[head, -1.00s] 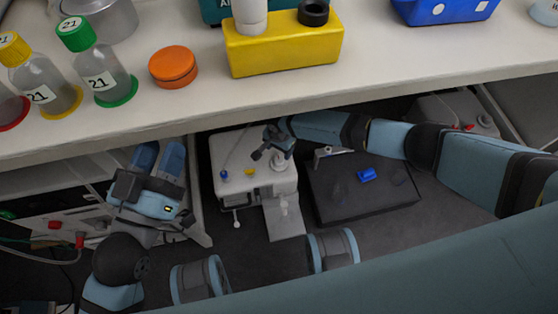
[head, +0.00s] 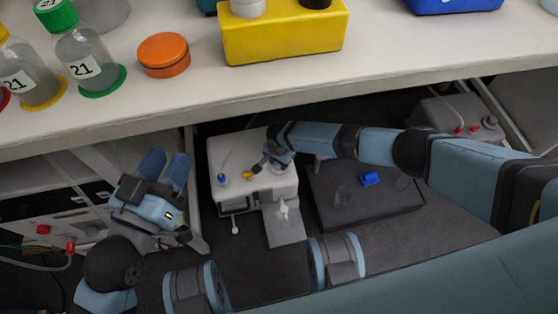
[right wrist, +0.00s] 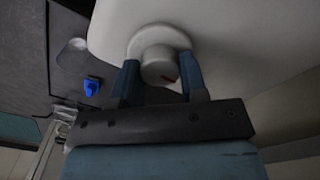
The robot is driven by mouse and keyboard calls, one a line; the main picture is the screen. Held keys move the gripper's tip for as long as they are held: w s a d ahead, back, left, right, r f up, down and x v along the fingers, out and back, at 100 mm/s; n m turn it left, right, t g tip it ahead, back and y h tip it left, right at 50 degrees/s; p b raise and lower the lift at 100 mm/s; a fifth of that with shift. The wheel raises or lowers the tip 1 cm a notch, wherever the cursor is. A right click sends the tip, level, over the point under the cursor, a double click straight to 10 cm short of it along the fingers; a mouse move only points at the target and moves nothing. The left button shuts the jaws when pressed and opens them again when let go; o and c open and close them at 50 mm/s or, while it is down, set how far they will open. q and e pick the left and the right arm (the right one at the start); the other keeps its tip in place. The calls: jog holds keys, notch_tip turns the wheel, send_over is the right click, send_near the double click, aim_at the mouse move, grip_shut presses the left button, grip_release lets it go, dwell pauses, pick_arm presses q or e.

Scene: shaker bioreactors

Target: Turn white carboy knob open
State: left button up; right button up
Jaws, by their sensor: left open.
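The white carboy (head: 285,188) stands low under the bench in the head view.
The bench (head: 290,85) overhangs the carboy; its top holds bottles, an orange lid (head: 164,55) and a yellow block (head: 285,35). A dark box (head: 365,200) with a blue piece (head: 370,179) lies right of the carboy. Another container (head: 458,118) stands at the far right.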

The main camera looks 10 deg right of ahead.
jog(key=shift+s+a+r+n+p, duration=0.15)
jog(key=shift+n+p, duration=0.35)
jog(key=shift+p, duration=0.45)
jog(key=shift+n+p, duration=0.95)
jog(key=shift+n, duration=0.85)
jog(key=shift+f+n, duration=0.2)
jog(key=shift+n, duration=0.8)
jog(key=n, duration=0.3)
jog(key=shift+n+p, duration=0.3)
jog(key=shift+p, duration=0.05)
jog(key=n, duration=0.3)
jog(key=shift+n, duration=0.3)
pick_arm(q)
jog(key=shift+t, duration=0.9)
jog(key=shift+s+a+r, duration=0.1)
jog(key=shift+a+r, duration=0.15)
jog(key=shift+r, duration=1)
jog(key=shift+s+a+r, duration=0.1)
jog(key=shift+a+r, duration=0.1)
jog(key=shift+r, duration=1.05)
pick_arm(e)
jog(key=shift+n, duration=2.1)
pick_arm(q)
jog(key=shift+w+r, duration=0.1)
